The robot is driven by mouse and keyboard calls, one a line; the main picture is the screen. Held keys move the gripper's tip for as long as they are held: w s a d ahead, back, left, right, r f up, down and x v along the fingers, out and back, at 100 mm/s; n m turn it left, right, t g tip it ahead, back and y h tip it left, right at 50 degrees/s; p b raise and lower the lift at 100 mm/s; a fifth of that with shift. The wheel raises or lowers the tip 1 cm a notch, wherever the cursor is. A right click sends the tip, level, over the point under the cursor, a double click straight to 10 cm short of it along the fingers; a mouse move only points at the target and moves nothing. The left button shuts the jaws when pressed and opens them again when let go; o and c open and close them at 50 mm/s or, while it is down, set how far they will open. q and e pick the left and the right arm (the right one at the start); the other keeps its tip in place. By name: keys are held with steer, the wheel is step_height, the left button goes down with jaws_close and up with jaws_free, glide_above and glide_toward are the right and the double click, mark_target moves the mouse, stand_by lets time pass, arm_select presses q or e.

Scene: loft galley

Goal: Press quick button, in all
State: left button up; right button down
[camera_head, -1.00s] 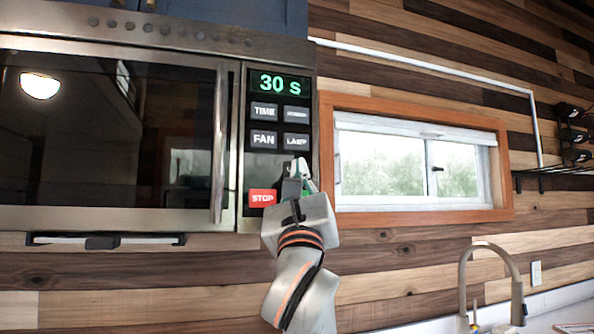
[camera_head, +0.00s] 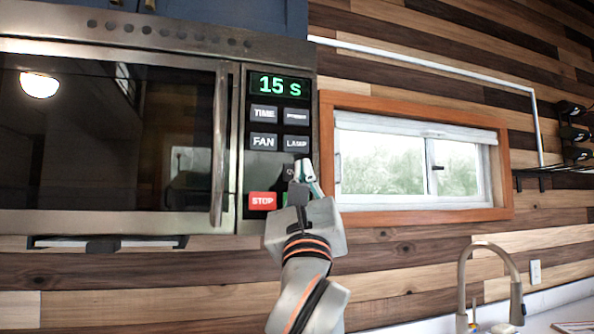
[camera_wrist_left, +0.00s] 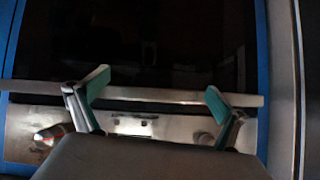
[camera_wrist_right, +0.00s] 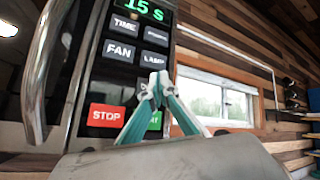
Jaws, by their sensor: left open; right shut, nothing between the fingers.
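The microwave (camera_head: 110,125) hangs on the wall at the left, and its control panel (camera_head: 279,171) faces me. The display (camera_head: 279,86) reads 15 s in green. TIME, FAN, LAMP and a red STOP button (camera_head: 262,201) can be read. A dark button (camera_head: 288,172) below LAMP is mostly hidden behind my right fingertips, so its label cannot be read. A green button (camera_wrist_right: 155,120) beside STOP is partly covered. My right gripper (camera_head: 304,172) is shut and empty, its tips close in front of the panel; contact cannot be told. My left gripper (camera_wrist_left: 157,85) is open and empty.
A window (camera_head: 415,165) with an orange wood frame is right of the microwave. The microwave's long vertical handle (camera_head: 218,145) stands out left of the panel. A tap (camera_head: 490,270) rises at the lower right. In the left wrist view, a dark door with a horizontal bar (camera_wrist_left: 150,95) fills the background.

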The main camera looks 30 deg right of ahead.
steer(key=s, duration=0.2)
steer(key=s+a+p, duration=0.1)
steer(key=shift+s, duration=0.35)
stand_by(0.8)
